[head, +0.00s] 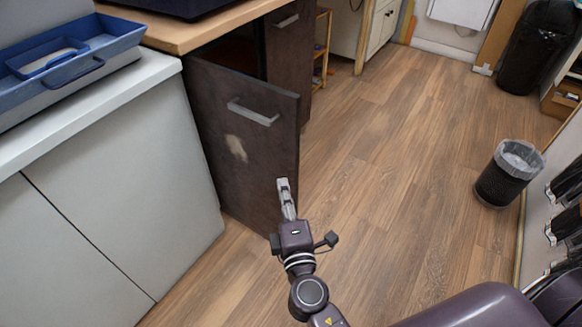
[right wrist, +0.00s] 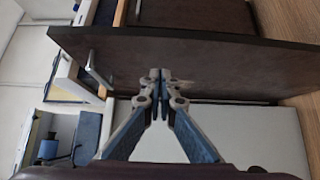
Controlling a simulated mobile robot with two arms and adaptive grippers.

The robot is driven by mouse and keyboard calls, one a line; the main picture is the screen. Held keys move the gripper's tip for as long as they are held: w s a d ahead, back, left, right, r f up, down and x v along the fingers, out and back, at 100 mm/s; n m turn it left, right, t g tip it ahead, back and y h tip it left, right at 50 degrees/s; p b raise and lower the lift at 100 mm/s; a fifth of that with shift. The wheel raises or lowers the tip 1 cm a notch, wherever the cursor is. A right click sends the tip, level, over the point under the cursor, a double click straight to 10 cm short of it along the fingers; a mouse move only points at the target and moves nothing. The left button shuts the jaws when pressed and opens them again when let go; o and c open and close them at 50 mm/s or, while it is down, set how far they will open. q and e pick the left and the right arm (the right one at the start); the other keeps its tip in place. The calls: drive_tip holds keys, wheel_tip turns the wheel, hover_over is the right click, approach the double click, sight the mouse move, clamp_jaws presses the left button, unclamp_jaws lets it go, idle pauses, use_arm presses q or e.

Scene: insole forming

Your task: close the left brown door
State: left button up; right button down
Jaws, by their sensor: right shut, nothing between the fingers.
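The left brown door (head: 250,150) stands open in the head view, swung out from the dark brown cabinet under the wooden counter. It has a metal bar handle (head: 253,112) near its top and a pale worn patch below it. My right gripper (head: 284,184) is shut and empty, in front of the door's lower right part near its free edge. In the right wrist view the shut fingertips (right wrist: 160,75) are close to the door's face (right wrist: 210,65), with the handle (right wrist: 98,70) to their left. I cannot tell whether they touch. My left gripper is not in view.
A second brown door (head: 290,45) with a handle is beyond the open one. White cabinets (head: 110,200) with a blue tray (head: 75,55) on top stand at left. A mesh waste bin (head: 508,172) is at right. The wooden floor between is clear.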

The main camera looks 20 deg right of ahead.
sight(289, 159)
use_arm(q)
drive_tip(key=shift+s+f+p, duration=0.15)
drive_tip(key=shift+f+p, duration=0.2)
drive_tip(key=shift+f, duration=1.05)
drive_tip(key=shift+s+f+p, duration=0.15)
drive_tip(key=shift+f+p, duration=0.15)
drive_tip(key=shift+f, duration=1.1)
use_arm(e)
drive_tip(key=shift+w+d, duration=0.6)
drive_tip(key=shift+w, duration=0.25)
drive_tip(key=shift+w+d, duration=0.6)
drive_tip(key=shift+w, duration=0.25)
drive_tip(key=shift+w+d, duration=0.6)
drive_tip(key=shift+w, duration=0.25)
drive_tip(key=shift+d, duration=0.1)
